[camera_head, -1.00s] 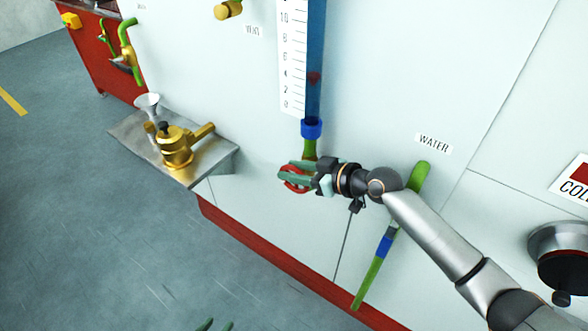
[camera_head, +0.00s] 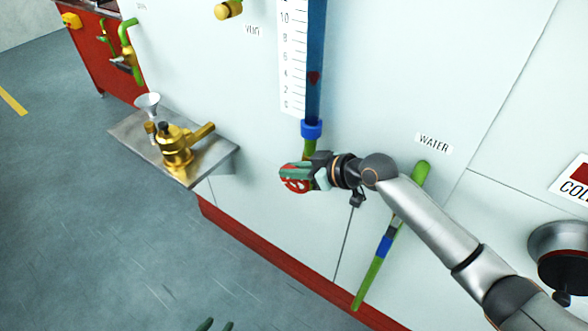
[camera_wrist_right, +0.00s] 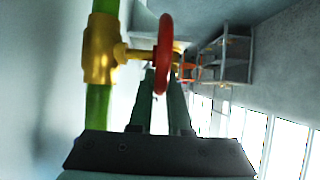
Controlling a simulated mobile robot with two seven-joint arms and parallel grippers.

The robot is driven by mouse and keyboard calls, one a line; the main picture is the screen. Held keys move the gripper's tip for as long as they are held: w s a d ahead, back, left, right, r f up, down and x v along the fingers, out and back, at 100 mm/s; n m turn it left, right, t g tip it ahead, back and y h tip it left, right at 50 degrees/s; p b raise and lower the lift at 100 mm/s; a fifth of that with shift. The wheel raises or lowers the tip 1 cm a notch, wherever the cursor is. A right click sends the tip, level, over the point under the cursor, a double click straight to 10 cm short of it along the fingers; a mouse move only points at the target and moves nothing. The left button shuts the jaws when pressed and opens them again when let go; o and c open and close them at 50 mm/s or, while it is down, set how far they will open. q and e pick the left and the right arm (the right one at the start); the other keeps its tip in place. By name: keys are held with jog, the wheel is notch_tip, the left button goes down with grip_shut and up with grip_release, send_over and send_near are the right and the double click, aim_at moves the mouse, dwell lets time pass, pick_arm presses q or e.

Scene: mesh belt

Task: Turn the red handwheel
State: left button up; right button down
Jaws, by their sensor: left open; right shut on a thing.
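The red handwheel (camera_head: 296,185) is at the lower end of the green pipe below the blue gauge tube. In the right wrist view the red handwheel (camera_wrist_right: 165,56) is seen edge-on, on a brass stem from a brass valve body (camera_wrist_right: 101,48). My right gripper (camera_head: 290,174) is shut on the wheel's rim, and its fingers partly cover it. In the wrist view the right gripper (camera_wrist_right: 161,82) has one finger on each side of the rim. My left gripper (camera_head: 215,325) shows only its green fingertips at the bottom edge, apart and empty, far from the wheel.
A steel shelf (camera_head: 205,168) with a brass fitting (camera_head: 176,147) and a funnel (camera_head: 148,102) juts out left of the wheel. A green water pipe (camera_head: 370,282) runs behind my right forearm. The grey floor (camera_head: 110,240) at lower left is clear.

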jog(key=shift+w+a+f+g+h, duration=0.15)
jog(key=shift+g+h, duration=0.25)
jog(key=shift+h, duration=0.2)
jog(key=shift+w+a+r+g+h, duration=0.15)
jog(key=shift+g+h, duration=0.25)
jog(key=shift+h, duration=0.2)
jog(key=shift+s+f, duration=0.1)
jog(key=c, duration=0.9)
grip_release()
jog(key=shift+o, duration=0.2)
jog(key=shift+d, duration=0.1)
jog(key=v, duration=1.2)
jog(key=shift+b, duration=0.35)
jog(key=shift+s+d, duration=0.1)
